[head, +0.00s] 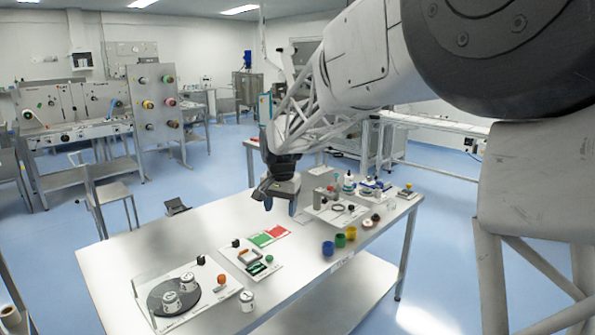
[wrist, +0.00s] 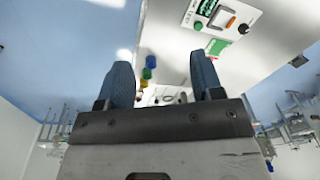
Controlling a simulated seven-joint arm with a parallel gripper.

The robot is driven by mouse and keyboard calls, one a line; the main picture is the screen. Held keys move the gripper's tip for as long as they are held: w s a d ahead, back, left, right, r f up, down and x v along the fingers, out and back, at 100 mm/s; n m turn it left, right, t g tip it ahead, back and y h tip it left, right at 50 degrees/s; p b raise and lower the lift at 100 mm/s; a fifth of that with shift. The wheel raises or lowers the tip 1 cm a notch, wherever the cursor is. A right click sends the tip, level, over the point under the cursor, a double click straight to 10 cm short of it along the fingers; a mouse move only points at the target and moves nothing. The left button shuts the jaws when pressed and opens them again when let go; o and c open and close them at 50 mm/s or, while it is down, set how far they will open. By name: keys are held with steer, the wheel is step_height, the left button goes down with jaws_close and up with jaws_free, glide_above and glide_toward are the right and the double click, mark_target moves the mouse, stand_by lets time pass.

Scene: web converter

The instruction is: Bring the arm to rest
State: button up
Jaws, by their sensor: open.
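My gripper (head: 281,203) hangs above the back edge of the metal table (head: 170,242) in the head view, raised clear of the tabletop. In the wrist view my gripper (wrist: 163,88) shows two blue fingers spread apart with nothing between them. It is open and empty. My arm reaches in from the upper right of the head view and is bent downward at the wrist.
On the table stand a round dark plate (head: 176,296) with white jars, a small device (head: 249,258), red and green cards (head: 268,236), coloured cups (head: 339,241) and a board with bottles (head: 336,209). Machines line the left wall.

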steer(key=s+d+r+n, duration=0.1)
steer(key=s+d+r, duration=0.3)
steer(key=s+d, duration=0.7)
steer(key=s+d+f, duration=0.2)
steer(key=s+d, duration=0.2)
steer(key=s, duration=0.6)
steer(key=s+d+f+n+t, duration=0.1)
steer(key=s+d, duration=0.3)
steer(key=s, duration=0.7)
steer(key=s+d+f+n, duration=0.1)
steer(key=s+d+f, duration=0.2)
steer(key=s, duration=0.8)
steer(key=shift+d+h, duration=0.3)
steer(key=shift+d, duration=0.25)
